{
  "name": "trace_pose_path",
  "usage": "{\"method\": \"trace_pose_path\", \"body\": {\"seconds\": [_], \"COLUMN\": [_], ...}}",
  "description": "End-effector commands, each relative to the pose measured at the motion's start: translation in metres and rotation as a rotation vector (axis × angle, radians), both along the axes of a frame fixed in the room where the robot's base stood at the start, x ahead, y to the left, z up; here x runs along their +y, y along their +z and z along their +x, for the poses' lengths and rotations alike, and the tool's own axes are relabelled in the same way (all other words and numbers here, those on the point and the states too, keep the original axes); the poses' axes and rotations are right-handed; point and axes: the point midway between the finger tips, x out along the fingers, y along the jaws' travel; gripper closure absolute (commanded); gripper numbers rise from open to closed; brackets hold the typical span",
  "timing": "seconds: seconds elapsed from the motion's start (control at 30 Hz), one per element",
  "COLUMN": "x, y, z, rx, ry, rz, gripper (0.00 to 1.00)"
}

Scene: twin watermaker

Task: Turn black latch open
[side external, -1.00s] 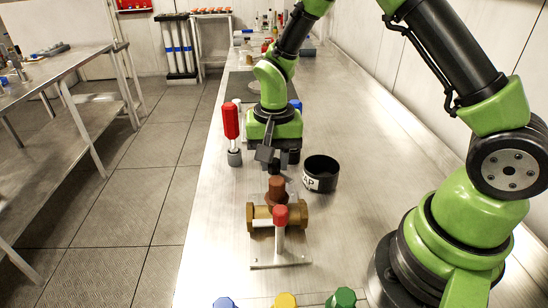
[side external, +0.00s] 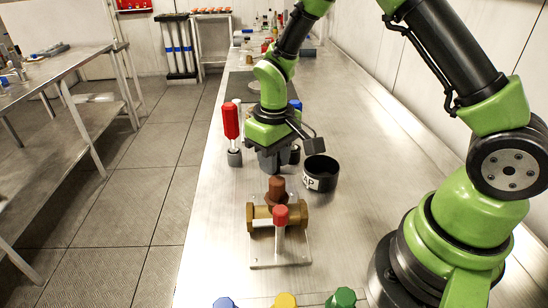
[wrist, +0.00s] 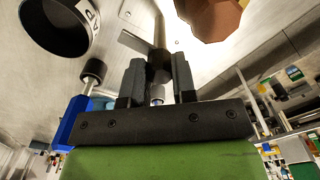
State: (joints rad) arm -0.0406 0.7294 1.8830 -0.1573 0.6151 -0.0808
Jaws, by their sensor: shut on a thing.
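My gripper (side external: 275,162) points down at the bench behind the brass valve in the side view. In the wrist view its two dark fingers (wrist: 159,80) stand either side of a small dark rounded piece, which looks like the black latch (wrist: 159,64), and are shut on it. A thin metal bar shows just beyond the latch. In the side view the latch is hidden by the gripper, so I cannot tell its angle there.
The brass valve (side external: 262,216) with a brown cap (side external: 277,188) and red-tipped handle (side external: 281,214) stands in front of my gripper. A black labelled cup (side external: 322,172) is close on the right. A red-handled tool (side external: 231,122) stands left. The bench further right is clear.

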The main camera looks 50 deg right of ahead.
Motion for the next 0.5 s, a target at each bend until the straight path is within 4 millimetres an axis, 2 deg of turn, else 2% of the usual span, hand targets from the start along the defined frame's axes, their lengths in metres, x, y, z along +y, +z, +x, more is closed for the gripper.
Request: {"method": "trace_pose_path", "body": {"seconds": [0.5], "x": [-0.0006], "y": [0.0006], "z": [0.0017], "rx": [-0.007], "ry": [0.056], "rz": [-0.001], "gripper": [0.98]}}
